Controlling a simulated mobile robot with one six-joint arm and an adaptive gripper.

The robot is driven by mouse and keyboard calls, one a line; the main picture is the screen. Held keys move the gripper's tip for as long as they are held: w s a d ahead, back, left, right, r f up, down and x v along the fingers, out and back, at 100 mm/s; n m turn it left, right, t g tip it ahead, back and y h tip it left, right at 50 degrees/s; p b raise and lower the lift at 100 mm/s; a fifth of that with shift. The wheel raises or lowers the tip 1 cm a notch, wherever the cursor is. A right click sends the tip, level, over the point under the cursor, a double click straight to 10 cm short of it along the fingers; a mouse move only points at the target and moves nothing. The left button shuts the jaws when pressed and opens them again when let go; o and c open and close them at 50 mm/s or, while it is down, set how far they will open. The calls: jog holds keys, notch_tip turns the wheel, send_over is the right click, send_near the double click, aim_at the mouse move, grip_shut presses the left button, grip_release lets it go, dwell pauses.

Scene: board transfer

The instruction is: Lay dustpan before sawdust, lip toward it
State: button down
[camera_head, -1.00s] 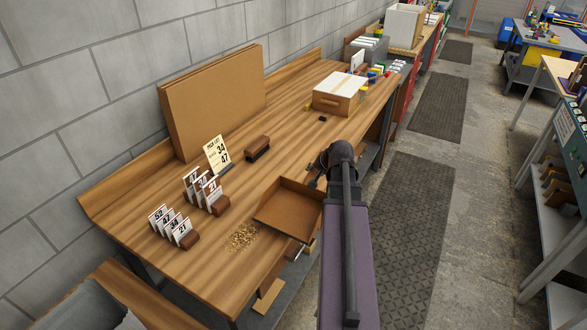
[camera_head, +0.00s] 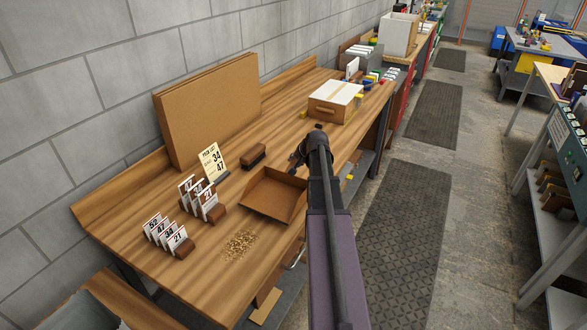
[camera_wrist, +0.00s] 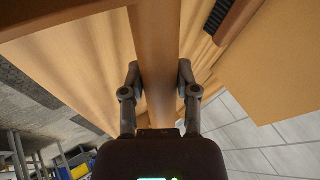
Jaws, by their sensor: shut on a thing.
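The brown dustpan (camera_head: 273,194) is over the bench near its front edge, its open lip side facing the sawdust. I cannot tell whether it touches the wood. The sawdust (camera_head: 240,245) is a loose tan pile nearer the camera, apart from the lip with bare wood between. My gripper (camera_head: 298,162) is at the dustpan's far right side, partly hidden by my arm. In the wrist view my gripper (camera_wrist: 157,85) is shut on a brown part of the dustpan (camera_wrist: 155,50), which fills the space between the fingers.
Number-card holders (camera_head: 168,236) and (camera_head: 203,200) stand left of the sawdust. A pick-list card (camera_head: 212,160) and a brush (camera_head: 253,157) are behind the dustpan. Brown boards (camera_head: 207,110) lean on the wall. A white-topped box (camera_head: 335,100) stands farther along.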

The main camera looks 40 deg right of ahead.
jog(key=shift+w+d, duration=0.1)
jog(key=shift+w, duration=0.2)
jog(key=shift+w+d+f+b, duration=0.1)
jog(key=shift+w+f+b, duration=0.1)
jog(key=shift+f+b, duration=0.3)
jog(key=shift+w+f+b, duration=0.15)
jog(key=shift+f+b, duration=1.2)
jog(key=shift+c, duration=1.8)
grip_release()
